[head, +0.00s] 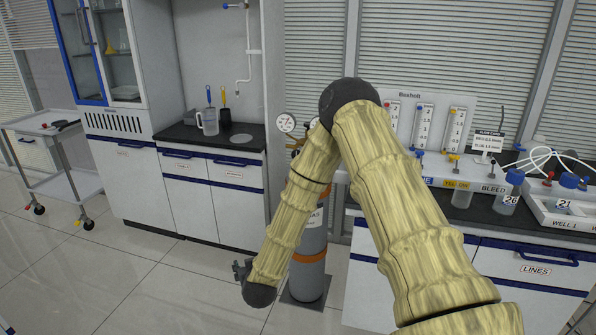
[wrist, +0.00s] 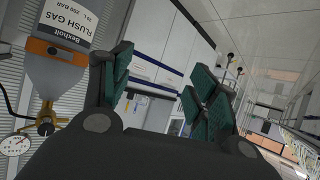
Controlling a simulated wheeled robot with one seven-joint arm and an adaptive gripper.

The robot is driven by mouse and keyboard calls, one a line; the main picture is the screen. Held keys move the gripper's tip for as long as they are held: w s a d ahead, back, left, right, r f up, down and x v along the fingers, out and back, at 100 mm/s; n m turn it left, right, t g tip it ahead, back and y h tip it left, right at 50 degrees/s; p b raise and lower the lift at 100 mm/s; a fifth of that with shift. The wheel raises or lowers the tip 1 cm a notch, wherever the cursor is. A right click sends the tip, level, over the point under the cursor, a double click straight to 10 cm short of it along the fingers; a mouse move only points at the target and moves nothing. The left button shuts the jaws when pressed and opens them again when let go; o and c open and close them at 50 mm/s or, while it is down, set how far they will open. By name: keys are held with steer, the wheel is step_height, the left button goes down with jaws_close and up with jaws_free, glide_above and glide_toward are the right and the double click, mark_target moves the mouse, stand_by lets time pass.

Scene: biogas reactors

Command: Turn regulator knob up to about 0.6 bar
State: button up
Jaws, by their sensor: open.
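The gas cylinder (head: 309,270) stands on the floor, mostly behind my arm in the head view. A round white gauge (head: 285,122) shows at its top, left of my arm; its reading is too small to tell. The wrist view shows the cylinder upside down (wrist: 68,75), labelled FLUSH GAS, with a brass regulator (wrist: 46,122) and a gauge (wrist: 15,145) at left. My gripper (head: 240,270) hangs low, left of the cylinder and well below the regulator. In the wrist view its jaws (wrist: 163,85) are apart and empty.
A bench with flowmeters (head: 424,127), bottles (head: 508,193) and a tray (head: 545,215) stands at right. A counter with a jug (head: 208,122) stands behind at left. A trolley (head: 50,150) is far left. The floor (head: 140,285) at front left is clear.

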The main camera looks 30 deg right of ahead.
steer(key=w+d+r+m+t+h+b, duration=0.2)
steer(key=w+d+r+h+b, duration=0.15)
steer(key=w+d+r, duration=0.5)
steer(key=w+d+r+m+g+h+b, duration=0.1)
steer(key=w+d+r+m+h+b, duration=0.2)
steer(key=d+r, duration=0.4)
steer(key=w+d+r+m+g+h+b, duration=0.1)
steer(key=d+r+m+h, duration=0.25)
steer(key=d+r, duration=0.4)
steer(key=shift+n+h, duration=0.3)
steer(key=shift+n, duration=0.15)
steer(key=x, duration=1)
steer(key=shift+w, duration=0.45)
steer(key=c, duration=1)
